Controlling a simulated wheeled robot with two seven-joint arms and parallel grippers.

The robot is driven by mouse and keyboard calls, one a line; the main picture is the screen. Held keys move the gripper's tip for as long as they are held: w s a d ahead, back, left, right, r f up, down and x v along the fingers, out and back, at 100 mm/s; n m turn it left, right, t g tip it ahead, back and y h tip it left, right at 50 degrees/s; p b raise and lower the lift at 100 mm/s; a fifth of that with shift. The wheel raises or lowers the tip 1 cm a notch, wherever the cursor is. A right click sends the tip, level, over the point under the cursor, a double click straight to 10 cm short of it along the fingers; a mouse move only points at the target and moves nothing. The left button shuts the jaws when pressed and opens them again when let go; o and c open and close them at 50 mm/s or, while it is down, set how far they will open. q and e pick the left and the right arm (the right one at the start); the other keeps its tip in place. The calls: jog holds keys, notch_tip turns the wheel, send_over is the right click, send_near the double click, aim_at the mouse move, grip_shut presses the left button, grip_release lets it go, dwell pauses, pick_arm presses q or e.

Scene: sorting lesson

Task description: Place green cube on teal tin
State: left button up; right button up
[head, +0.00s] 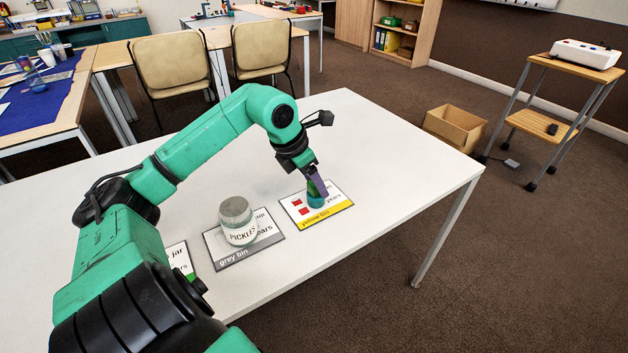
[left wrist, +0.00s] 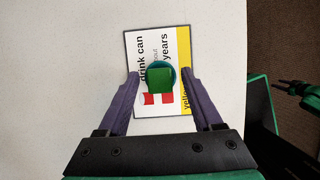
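The green cube (left wrist: 160,79) sits on top of the teal tin (left wrist: 151,67); the tin's round rim shows around it in the left wrist view. In the head view the tin (head: 316,202) stands upright on the yellow bin card (head: 335,207), with the cube (head: 312,188) partly hidden behind a purple finger. My left gripper (left wrist: 160,73) points down over the pair. Its two purple fingers are spread, one on each side of the cube, with visible gaps. My right gripper does not show clearly in either view.
A jar labelled PICKLES (head: 237,221) stands on the grey bin card (head: 228,259), left of the yellow bin card. Another card (head: 180,260) is partly hidden behind my arm. The white table (head: 400,150) is clear behind and to the right. A cardboard box (head: 455,127) lies on the floor.

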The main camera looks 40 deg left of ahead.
pick_arm(q)
jog(key=shift+r, duration=0.1)
jog(key=shift+v, duration=0.8)
jog(key=v, duration=1)
jog(key=shift+r+b, duration=0.2)
jog(key=shift+b, duration=0.15)
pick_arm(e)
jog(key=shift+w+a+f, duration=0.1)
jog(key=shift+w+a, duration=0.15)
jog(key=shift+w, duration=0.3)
pick_arm(q)
jog(key=shift+s, duration=0.1)
